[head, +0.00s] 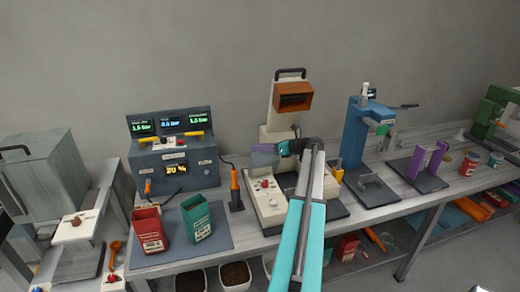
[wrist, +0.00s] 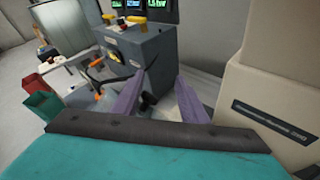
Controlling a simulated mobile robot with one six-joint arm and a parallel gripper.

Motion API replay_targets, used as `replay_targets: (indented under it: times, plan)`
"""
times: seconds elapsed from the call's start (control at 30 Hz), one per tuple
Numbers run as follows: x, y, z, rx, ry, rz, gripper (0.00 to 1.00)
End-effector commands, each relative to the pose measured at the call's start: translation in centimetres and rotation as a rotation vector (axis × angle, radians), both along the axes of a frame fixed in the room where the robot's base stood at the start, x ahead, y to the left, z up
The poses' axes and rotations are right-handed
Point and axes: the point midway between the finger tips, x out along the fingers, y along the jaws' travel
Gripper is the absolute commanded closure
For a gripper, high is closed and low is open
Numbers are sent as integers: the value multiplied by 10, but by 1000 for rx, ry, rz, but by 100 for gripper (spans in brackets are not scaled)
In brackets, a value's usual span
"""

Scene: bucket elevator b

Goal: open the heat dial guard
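A cream machine stands at the middle of the bench, with a tall column, a brown-orange head and a low front control panel (head: 265,200). Small red and dark controls (head: 265,184) sit on this panel. I cannot make out the heat dial guard or whether it is open. My gripper (head: 257,153) is above the panel, in front of the column, pointing left. In the wrist view its two purple fingers (wrist: 160,82) stand apart with nothing held between them.
A grey-blue console (head: 178,162) with lit displays and yellow handles stands left. Red (head: 150,230) and green (head: 197,220) bins are in front of it. An orange-handled tool (head: 235,188) stands between console and cream machine. A blue press (head: 368,140) stands right.

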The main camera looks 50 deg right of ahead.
Motion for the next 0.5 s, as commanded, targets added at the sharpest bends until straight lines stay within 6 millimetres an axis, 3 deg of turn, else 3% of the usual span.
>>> replay_targets:
  times: [0.5]
  plan:
    - [-68, -14, 18, -3, -2, -8, 63]
